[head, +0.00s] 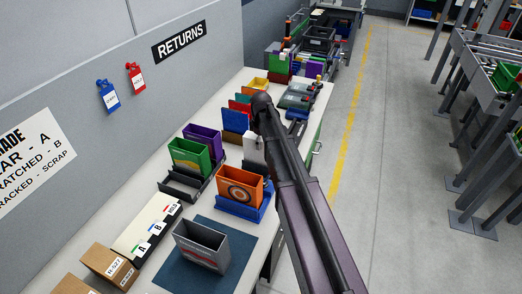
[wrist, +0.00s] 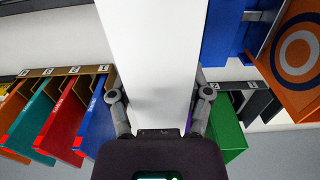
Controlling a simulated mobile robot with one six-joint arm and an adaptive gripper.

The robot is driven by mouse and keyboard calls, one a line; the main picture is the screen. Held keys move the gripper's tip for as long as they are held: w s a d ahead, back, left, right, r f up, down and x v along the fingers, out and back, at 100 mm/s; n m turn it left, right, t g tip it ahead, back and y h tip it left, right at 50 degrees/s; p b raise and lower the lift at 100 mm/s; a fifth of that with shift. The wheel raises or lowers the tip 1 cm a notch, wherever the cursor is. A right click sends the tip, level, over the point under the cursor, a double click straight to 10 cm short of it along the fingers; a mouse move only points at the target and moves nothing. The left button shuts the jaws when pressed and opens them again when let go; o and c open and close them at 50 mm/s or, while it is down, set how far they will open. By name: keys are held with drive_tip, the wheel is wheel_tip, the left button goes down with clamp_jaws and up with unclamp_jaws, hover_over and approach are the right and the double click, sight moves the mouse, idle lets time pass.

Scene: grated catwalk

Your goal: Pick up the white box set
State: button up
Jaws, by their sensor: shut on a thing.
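The white box set (wrist: 152,45) is a plain white upright block that fills the middle of the wrist view. My gripper (wrist: 157,88) is shut on it, with one finger against each side. In the head view the white box set (head: 253,147) shows beside my arm, above the table, partly hidden by the arm. The fingers are mostly hidden there. I cannot tell whether the box touches the table.
The white table (head: 262,88) holds several coloured box sets in racks. An orange one with a target (head: 240,186) stands in front; green (head: 188,158) and blue (head: 235,121) ones stand nearby. A grey bin (head: 202,247) sits on a dark mat. The aisle floor at right is clear.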

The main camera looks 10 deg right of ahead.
drive_tip(key=shift+r, duration=0.1)
wheel_tip(320, 180, up, 10)
drive_tip(key=p, duration=1)
idle(0.8)
